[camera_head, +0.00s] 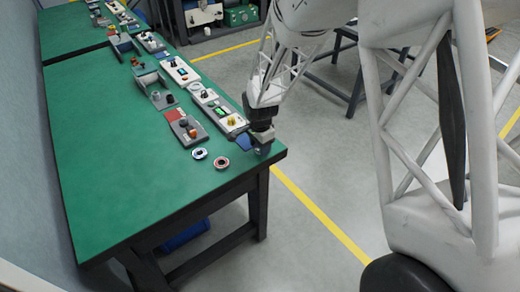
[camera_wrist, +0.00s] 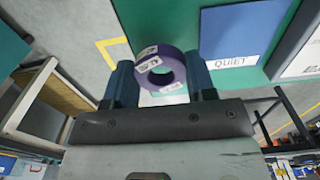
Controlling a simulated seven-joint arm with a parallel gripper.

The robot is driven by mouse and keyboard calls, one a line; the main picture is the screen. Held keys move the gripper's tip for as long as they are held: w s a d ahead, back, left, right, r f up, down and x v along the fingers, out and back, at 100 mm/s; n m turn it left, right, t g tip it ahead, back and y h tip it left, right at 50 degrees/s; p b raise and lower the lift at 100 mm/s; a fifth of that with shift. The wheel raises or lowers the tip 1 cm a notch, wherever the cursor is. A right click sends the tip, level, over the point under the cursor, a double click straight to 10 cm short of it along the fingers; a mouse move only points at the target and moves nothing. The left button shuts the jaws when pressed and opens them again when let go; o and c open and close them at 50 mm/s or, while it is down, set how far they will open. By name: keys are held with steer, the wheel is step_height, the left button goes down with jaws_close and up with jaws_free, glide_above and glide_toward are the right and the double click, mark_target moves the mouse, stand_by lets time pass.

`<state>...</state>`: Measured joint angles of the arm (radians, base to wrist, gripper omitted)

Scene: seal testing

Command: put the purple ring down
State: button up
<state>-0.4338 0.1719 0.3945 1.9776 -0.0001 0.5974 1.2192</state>
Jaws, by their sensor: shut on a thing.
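The purple ring (camera_wrist: 181,66), with white printed labels, sits between the two fingers of my gripper (camera_wrist: 160,80) in the wrist view. My gripper is shut on it, with one finger on each side. In the head view my gripper (camera_head: 262,147) is low at the near right corner of the green table (camera_head: 110,170), and I cannot make out the ring there. I cannot tell whether the ring touches the table.
A blue pad marked QUIET (camera_wrist: 240,30) lies beside the ring; it also shows in the head view (camera_head: 244,141). Two small round items, one whitish (camera_head: 199,153) and one reddish (camera_head: 222,162), lie left of my gripper. Devices line the right edge. The table's left side is clear.

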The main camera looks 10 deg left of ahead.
steer(key=shift+f, duration=1)
steer(key=shift+f, duration=0.15)
steer(key=o, duration=1.1)
step_height(320, 180, up, 12)
steer(key=shift+r, duration=0.15)
steer(key=shift+d+r, duration=0.1)
